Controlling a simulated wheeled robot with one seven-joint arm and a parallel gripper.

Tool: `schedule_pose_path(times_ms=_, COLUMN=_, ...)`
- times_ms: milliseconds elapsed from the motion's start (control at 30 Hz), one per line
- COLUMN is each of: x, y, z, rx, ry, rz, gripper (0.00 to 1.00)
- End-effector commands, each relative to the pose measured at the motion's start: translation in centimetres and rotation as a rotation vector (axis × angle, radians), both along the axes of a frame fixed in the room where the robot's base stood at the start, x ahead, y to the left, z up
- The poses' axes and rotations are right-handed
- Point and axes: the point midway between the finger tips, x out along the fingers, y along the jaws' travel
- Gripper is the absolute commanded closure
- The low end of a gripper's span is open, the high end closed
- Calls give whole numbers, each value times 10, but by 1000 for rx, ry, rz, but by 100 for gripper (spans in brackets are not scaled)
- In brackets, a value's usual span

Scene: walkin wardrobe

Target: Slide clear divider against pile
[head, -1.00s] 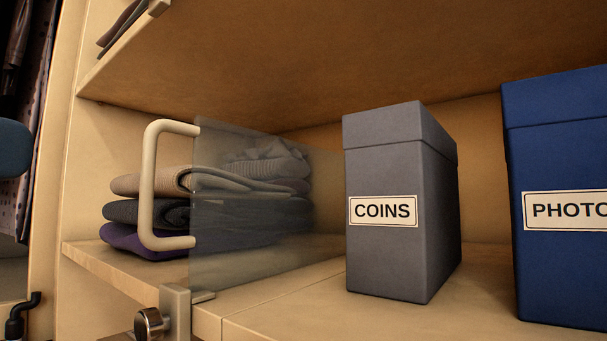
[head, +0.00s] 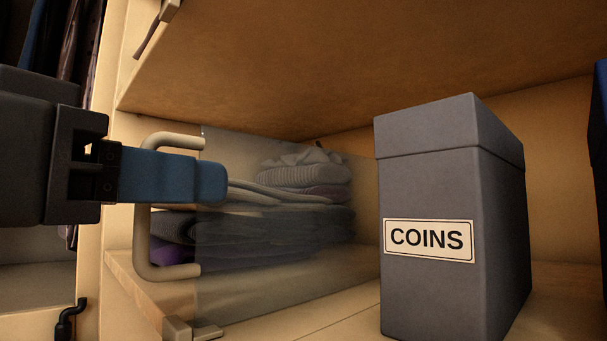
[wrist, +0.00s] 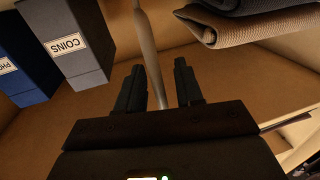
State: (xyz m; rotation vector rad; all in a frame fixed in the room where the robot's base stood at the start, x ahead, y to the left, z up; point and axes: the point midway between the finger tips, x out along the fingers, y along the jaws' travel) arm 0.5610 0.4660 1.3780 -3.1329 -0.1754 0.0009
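The clear divider (head: 235,265) stands upright on the shelf, with a pale C-shaped handle (head: 142,235) at its front edge. The pile of folded clothes (head: 172,226) is left of and behind the divider, partly seen through it; a gap or contact between them is hard to judge. My gripper (head: 218,183) reaches in from the left across the handle, its blue finger hiding the handle's middle. In the wrist view my gripper (wrist: 158,67) is open, with the handle bar (wrist: 149,50) between its fingers. The folded clothes (wrist: 245,28) appear at upper right there.
A grey COINS box (head: 435,200) stands right of the divider, with bare shelf between them. A blue box (head: 600,150) is at the far right edge. An upper shelf (head: 290,65) hangs close above. A metal clamp (head: 190,330) sits at the divider's foot.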

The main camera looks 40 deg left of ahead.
Motion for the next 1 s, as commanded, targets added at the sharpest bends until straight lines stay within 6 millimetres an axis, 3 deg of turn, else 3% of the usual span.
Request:
schedule_pose_path(times_ms=267, x=3, y=0, z=-1, rx=0, ry=0, rz=-1, gripper=64)
schedule_pose_path(times_ms=667, x=2, y=0, z=0, rx=0, ry=0, rz=0, gripper=100)
schedule_pose_path(times_ms=1000, x=2, y=1, z=0, rx=0, ry=0, rz=1, gripper=100)
